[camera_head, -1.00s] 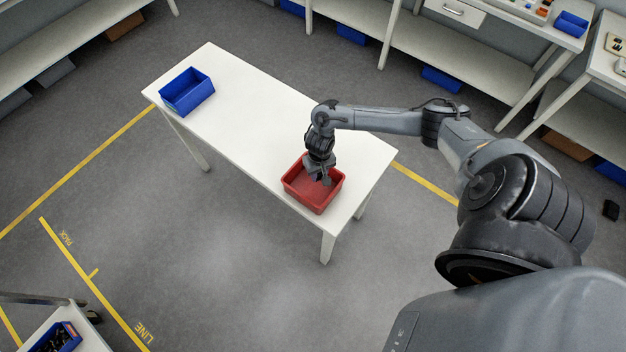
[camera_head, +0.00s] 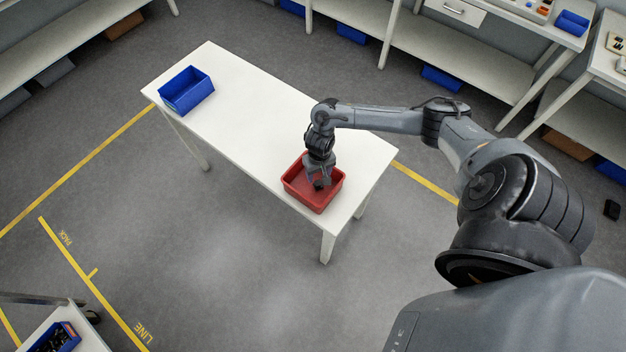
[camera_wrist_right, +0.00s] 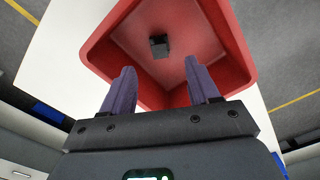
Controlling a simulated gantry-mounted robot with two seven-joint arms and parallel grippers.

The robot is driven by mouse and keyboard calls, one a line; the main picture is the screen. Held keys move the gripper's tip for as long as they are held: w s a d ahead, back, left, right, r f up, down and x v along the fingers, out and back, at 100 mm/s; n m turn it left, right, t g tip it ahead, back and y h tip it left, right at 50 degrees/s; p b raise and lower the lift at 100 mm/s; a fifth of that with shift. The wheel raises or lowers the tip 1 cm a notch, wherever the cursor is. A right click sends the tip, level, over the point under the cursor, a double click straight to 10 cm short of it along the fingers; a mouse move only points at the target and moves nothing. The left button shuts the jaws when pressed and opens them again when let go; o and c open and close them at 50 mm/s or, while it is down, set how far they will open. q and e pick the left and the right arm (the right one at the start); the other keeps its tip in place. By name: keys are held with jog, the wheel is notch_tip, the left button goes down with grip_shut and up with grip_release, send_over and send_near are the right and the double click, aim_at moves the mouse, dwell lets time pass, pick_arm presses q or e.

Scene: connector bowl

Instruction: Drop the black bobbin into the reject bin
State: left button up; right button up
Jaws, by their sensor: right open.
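The black bobbin (camera_wrist_right: 159,46) is a small dark block that shows in the right wrist view, past the fingertips and inside the outline of the red bin (camera_wrist_right: 240,50). I cannot tell whether it touches the bin floor. In the head view it is a dark spot (camera_head: 319,185) just below the fingers. The red bin (camera_head: 335,190), which I take as the reject bin, stands at the near right end of the white table. My right gripper (camera_wrist_right: 160,75) is open, with its fingers apart and empty, pointing down over the bin (camera_head: 320,178). My left gripper is not in view.
The white table (camera_head: 240,110) is bare between the red bin and a blue bin (camera_head: 187,92) at its far left end. A blue bin (camera_head: 58,340) with dark items stands on a cart at bottom left. Shelved benches (camera_head: 480,60) line the back.

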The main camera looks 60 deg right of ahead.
notch_tip(320, 180, up, 11)
jog(key=p, duration=0.1)
jog(key=shift+f+p, duration=0.2)
jog(key=shift+p, duration=0.2)
jog(key=shift+s, duration=0.1)
